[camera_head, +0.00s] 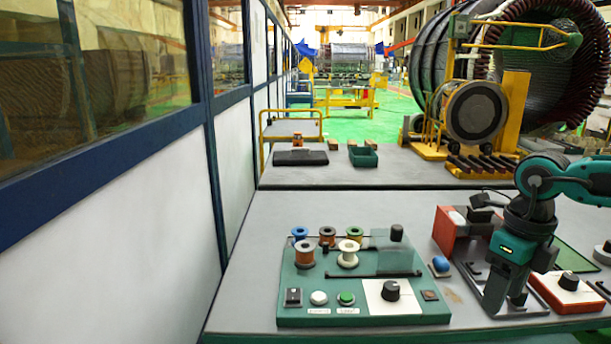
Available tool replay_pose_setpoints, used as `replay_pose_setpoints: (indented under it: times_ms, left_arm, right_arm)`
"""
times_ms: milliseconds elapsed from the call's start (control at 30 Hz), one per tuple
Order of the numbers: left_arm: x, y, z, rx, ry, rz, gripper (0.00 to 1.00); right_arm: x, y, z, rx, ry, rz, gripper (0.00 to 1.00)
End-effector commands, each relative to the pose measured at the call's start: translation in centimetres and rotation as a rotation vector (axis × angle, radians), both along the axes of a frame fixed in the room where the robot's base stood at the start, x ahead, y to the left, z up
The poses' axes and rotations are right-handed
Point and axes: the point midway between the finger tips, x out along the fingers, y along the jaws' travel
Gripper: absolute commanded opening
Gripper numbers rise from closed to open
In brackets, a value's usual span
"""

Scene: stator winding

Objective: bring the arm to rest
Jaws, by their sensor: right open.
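My right arm comes in from the right edge, teal and dark grey. Its gripper (506,300) points down over the right part of the front workbench (240,285). The jaws look open, with nothing visible between them. They are to the right of the green control panel (362,318) and left of a red box with a black knob (566,291). I cannot tell how far the fingertips are above the bench. My left gripper is not in view.
Several wire spools, including a white one (348,254), stand on the panel. The bench's left part is clear. A blue-framed partition (215,200) borders the left.

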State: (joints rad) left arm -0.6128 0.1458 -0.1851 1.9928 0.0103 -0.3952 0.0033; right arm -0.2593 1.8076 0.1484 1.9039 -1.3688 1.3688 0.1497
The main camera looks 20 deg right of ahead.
Motion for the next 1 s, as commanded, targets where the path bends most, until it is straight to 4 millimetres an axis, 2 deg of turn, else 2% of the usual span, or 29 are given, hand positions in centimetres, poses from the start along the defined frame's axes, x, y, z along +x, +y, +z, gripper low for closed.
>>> replay_pose_setpoints:
  times_ms: [33, 200, 367, 500, 667, 767, 867, 1000]
  left_arm:
    - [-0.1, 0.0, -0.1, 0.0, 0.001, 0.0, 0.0]
    - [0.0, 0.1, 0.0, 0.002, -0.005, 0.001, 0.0]
    - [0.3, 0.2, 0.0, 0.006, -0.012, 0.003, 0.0]
    - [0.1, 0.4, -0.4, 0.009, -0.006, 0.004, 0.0]
    - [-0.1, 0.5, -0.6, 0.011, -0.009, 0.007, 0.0]
    - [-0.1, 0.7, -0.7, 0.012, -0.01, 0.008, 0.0]
    - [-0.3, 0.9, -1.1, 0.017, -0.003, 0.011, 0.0]
    - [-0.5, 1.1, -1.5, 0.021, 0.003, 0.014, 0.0]
  right_arm:
    - [-0.3, 1.6, -2.0, 0.112, -0.003, -0.024, 0.57]
    - [-0.2, 6.4, -5.6, 0.436, -0.052, -0.125, 0.57]
    - [0.3, 11.3, -7.9, 0.79, -0.111, -0.307, 0.57]
    - [1.4, 14.7, -9.2, 1.117, -0.166, -0.574, 0.57]
    - [2.6, 16.3, -11.1, 1.418, -0.204, -0.97, 0.57]
    - [2.8, 16.6, -13.2, 1.553, -0.202, -1.26, 0.57]
    - [2.4, 16.9, -16.1, 1.638, -0.171, -1.576, 0.57]
    - [0.5, 18.3, -21.1, 1.662, -0.064, -2.037, 0.57]
